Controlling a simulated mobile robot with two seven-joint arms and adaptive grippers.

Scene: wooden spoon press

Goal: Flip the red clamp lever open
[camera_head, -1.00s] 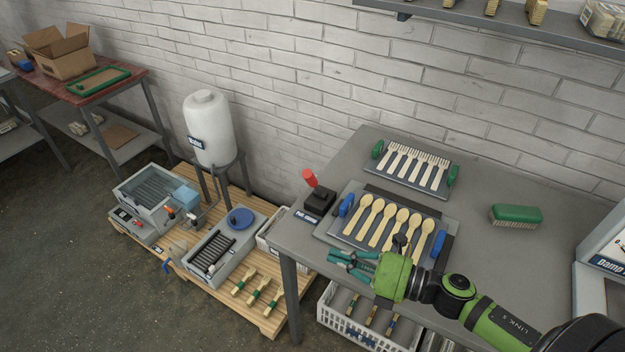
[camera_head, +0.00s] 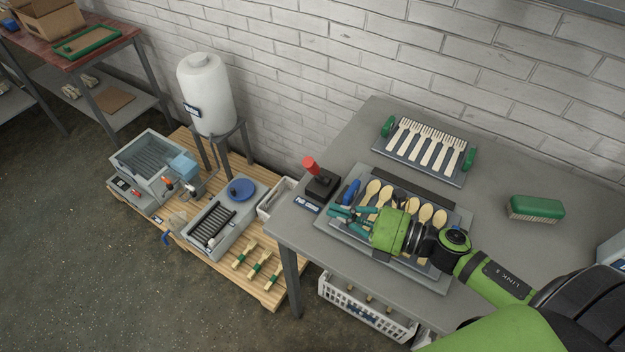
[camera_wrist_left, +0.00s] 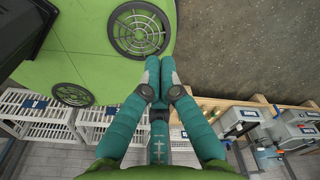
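The red clamp lever (camera_head: 311,166) stands up, slightly tilted, from a small black block (camera_head: 321,184) at the left edge of the grey table in the head view. My right gripper (camera_head: 350,218) is over the near-left part of the spoon tray (camera_head: 428,270). Its teal fingers are spread and hold nothing visible. They point left, just right of and nearer than the black block, apart from the lever. My left gripper (camera_wrist_left: 159,75) shows only in the left wrist view; its teal fingertips are together with nothing seen between them.
Wooden spoons (camera_head: 426,213) lie in the tray beneath my right arm. A blue handle (camera_head: 350,191) rises between the lever block and the spoons. A fork tray (camera_head: 427,150) is behind, and a green brush (camera_head: 536,208) is at the right. The table between tray and brush is clear.

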